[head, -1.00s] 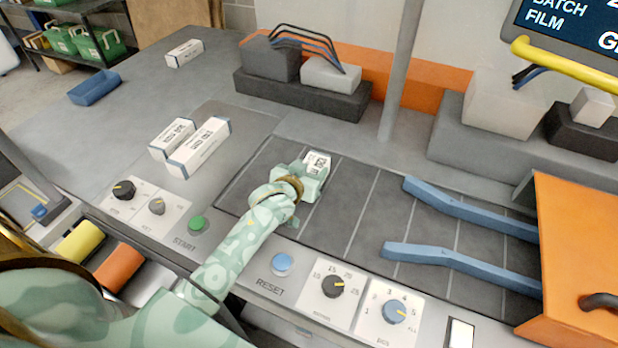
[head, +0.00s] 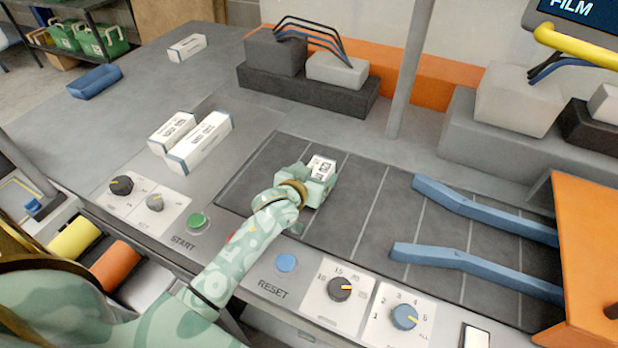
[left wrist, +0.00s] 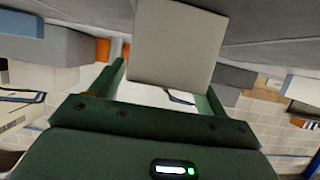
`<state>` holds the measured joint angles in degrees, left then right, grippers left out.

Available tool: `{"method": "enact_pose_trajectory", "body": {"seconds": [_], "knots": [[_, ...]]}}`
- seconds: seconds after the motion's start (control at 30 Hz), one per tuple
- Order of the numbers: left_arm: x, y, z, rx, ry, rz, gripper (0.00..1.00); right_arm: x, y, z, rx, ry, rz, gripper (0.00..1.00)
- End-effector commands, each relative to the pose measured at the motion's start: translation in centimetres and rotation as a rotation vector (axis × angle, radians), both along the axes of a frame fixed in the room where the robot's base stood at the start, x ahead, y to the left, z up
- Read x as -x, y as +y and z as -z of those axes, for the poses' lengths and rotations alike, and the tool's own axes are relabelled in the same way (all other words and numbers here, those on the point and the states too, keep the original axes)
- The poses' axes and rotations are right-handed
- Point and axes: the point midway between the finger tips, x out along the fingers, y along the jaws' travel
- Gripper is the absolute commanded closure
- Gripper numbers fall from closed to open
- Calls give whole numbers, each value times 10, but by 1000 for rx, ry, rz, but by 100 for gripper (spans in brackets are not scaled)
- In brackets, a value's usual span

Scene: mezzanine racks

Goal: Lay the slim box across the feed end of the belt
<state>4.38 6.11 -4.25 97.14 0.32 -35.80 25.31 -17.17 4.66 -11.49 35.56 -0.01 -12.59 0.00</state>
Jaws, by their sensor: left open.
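The slim box (head: 321,165), white with a dark printed label, is at the feed end of the dark belt (head: 367,190). My left gripper (head: 315,181), pale green, is over the belt with its jaws open on either side of the box. The gripper hides much of the box, so its full length does not show. In the left wrist view a plain pale face of the box (left wrist: 178,45) stands between the open fingers (left wrist: 166,88), close to the belt surface. My right gripper is not in view.
Two white boxes (head: 205,141) lie left of the belt, and another (head: 187,47) lies farther back. Blue guide rails (head: 470,257) stand over the belt's right part, before an orange housing (head: 590,240). A grey post (head: 411,70) rises behind the belt. Buttons and knobs line the front.

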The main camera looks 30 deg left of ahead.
Motion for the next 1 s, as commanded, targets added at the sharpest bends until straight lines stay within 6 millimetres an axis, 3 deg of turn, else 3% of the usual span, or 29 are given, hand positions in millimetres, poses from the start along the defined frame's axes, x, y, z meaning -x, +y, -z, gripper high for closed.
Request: {"method": "enact_pose_trajectory", "body": {"seconds": [0.53,0.7,1.0], "knots": [[99,-6,-43,1,-1,0,24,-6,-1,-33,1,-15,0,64],[110,-6,-47,0,-2,-1,24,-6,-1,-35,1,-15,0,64],[110,-6,-46,0,-1,-1,24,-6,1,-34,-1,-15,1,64]]}}
